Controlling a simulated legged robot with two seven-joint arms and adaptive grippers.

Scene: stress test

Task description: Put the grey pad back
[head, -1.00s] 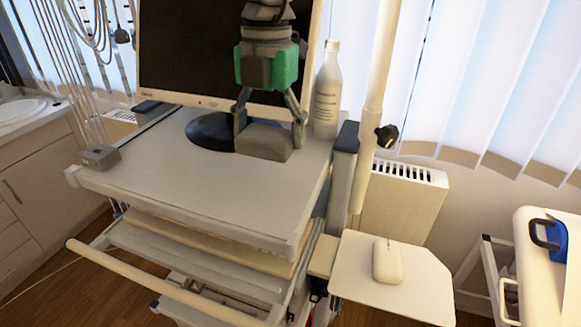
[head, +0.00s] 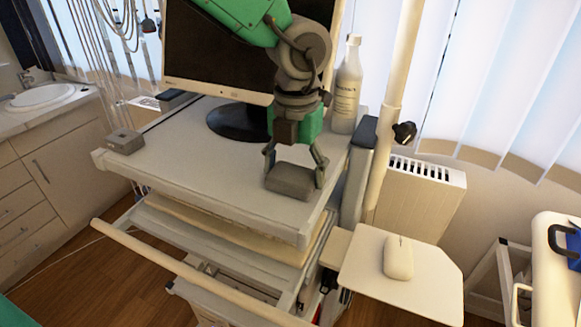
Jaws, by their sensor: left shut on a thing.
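The grey pad (head: 290,181) is a small dark grey block at the right side of the white cart top, in front of the monitor stand. My left gripper (head: 294,181) points down over it, with one finger at each side of the pad, and is shut on it. I cannot tell whether the pad's underside touches the cart top (head: 200,165). My right gripper is not in view.
A monitor (head: 215,50) on a dark round base (head: 235,122) stands behind the gripper. A white bottle (head: 347,90) is close on the right. A small grey box (head: 125,141) sits at the cart's left corner. A side tray (head: 430,280) holds a white mouse (head: 398,258).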

